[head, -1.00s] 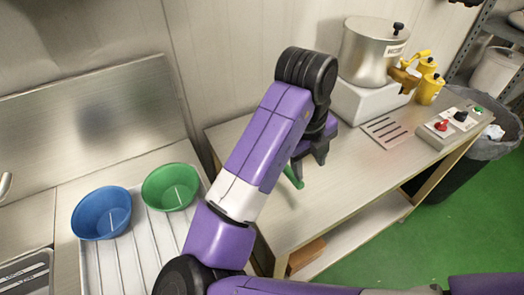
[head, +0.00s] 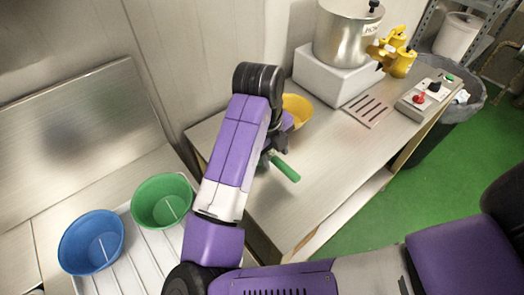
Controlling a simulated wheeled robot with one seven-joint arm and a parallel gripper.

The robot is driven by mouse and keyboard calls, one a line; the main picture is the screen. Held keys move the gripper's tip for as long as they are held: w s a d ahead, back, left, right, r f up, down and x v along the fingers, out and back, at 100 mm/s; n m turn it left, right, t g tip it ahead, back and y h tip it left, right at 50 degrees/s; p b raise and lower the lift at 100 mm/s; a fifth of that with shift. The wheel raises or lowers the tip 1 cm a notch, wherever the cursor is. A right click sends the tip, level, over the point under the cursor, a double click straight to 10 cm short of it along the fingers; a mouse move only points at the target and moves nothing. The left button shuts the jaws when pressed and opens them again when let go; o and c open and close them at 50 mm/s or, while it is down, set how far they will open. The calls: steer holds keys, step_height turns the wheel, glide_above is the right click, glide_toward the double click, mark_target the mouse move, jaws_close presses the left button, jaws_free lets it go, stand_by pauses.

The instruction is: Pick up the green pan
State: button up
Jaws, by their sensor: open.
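A green handle (head: 285,168) sticks out to the right from beside my gripper, above or on the steel table. It looks like the handle of the green pan; the rest of that pan is hidden behind my arm and gripper. My gripper (head: 268,156) points down over the left part of the table, close to the handle. Its jaws are open, and I cannot tell whether they touch the handle. A green bowl (head: 162,201) with no visible handle sits on the ribbed drainboard at the left.
A blue bowl (head: 91,242) sits beside the green bowl. A yellow bowl (head: 297,108) is partly hidden behind my arm. A steel pot (head: 345,35) on a white base, yellow fittings (head: 393,52) and a control box (head: 425,97) occupy the table's far right. The table's front middle is clear.

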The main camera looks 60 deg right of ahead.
steer(key=shift+s+d+f, duration=0.1)
steer(key=shift+d+f, duration=0.1)
steer(key=shift+f, duration=0.55)
steer(key=shift+c, duration=0.5)
jaws_close()
steer(key=shift+r, duration=0.15)
